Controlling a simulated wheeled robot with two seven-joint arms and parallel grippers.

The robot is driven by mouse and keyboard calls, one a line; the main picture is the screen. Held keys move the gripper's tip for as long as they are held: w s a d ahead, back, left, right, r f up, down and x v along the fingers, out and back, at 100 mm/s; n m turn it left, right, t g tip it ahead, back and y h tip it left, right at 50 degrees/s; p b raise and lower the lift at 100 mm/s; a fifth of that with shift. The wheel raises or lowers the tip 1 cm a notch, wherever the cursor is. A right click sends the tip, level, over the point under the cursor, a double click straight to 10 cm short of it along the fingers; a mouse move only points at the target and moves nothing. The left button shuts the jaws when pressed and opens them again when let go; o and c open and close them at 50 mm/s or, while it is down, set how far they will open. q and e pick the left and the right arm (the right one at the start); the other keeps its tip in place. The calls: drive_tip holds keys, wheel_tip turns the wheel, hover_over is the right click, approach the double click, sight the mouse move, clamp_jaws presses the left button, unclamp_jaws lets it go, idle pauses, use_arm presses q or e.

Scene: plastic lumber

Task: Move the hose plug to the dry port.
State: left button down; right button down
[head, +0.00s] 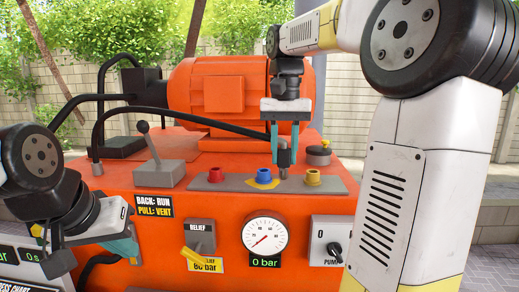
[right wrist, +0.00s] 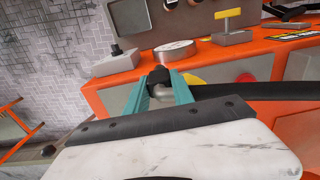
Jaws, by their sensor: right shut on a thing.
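The hose plug (head: 284,158), a dark grey fitting on a black hose (head: 185,117), is between the teal fingers of my right gripper (head: 284,140). The right wrist view shows its black top (right wrist: 159,75) between the fingers (right wrist: 163,92). The plug is upright, its lower end between the blue port (head: 264,175) and the yellow port (head: 313,177); I cannot tell its exact height above the strip. A red port (head: 215,174) is further left. A yellow patch lies around the blue port. No label tells which port is dry. My left gripper (head: 127,247) is at lower left, its opening unclear.
The ports sit on a grey strip (head: 240,183) atop the orange machine (head: 175,205). A lever (head: 148,145) stands left, a round cap (head: 318,153) behind right. The front has a gauge (head: 265,237) at 0 bar, a relief block (head: 199,236) and a pump switch (head: 331,240).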

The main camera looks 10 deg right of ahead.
drive_tip(key=s+d+r, duration=0.1)
drive_tip(key=s+r, duration=0.4)
idle(0.8)
